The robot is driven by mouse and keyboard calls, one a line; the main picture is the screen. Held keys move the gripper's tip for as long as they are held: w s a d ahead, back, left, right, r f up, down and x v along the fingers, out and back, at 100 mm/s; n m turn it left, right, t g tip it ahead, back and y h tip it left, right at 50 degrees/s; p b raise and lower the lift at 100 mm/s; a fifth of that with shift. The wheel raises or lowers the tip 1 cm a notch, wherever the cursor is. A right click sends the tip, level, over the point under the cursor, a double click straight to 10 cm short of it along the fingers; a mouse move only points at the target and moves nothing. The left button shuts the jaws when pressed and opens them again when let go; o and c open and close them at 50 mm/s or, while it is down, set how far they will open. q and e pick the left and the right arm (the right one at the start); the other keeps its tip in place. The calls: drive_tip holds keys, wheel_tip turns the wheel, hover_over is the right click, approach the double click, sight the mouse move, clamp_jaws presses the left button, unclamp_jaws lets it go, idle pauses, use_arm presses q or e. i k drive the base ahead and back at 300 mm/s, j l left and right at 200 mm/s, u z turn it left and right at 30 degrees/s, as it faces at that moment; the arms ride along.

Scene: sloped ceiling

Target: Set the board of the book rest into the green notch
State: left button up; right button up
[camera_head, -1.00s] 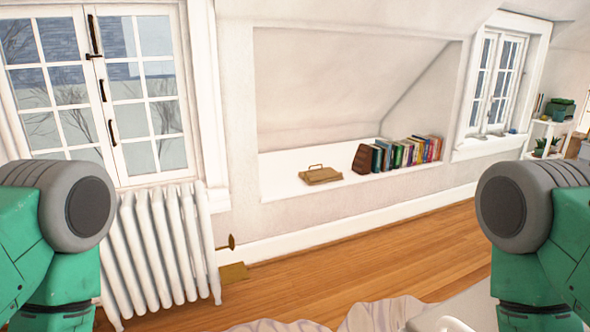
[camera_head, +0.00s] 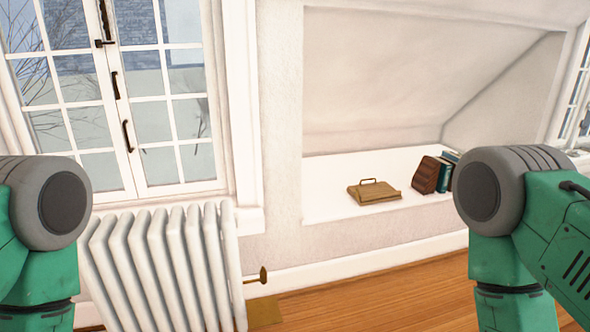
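A light-brown wooden board-like piece with a handle on top (camera_head: 374,191) lies on the white ledge of the wall recess, right of centre; it looks like the book rest, but I cannot tell its parts apart. A dark brown slanted block (camera_head: 431,175) stands to its right, against the books. I see no green notch from here. Both my arms show only at the left and right edges of the view. Neither of my grippers is in view.
A white radiator (camera_head: 165,265) stands under the window at left, with a brass valve (camera_head: 263,276) at its right end. Books (camera_head: 450,168) stand on the ledge (camera_head: 330,205), partly hidden behind my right arm. Wooden floor (camera_head: 400,298) shows below the recess.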

sight(376, 190)
drive_tip(key=i+z, duration=0.45)
drive_tip(key=i, duration=0.2)
drive_tip(key=i+j+z, duration=0.15)
drive_tip(key=i+z, duration=0.35)
drive_tip(key=i, duration=0.15)
drive_tip(key=i+z, duration=0.35)
drive_tip(key=i, duration=1.7)
drive_tip(key=j+u, duration=0.05)
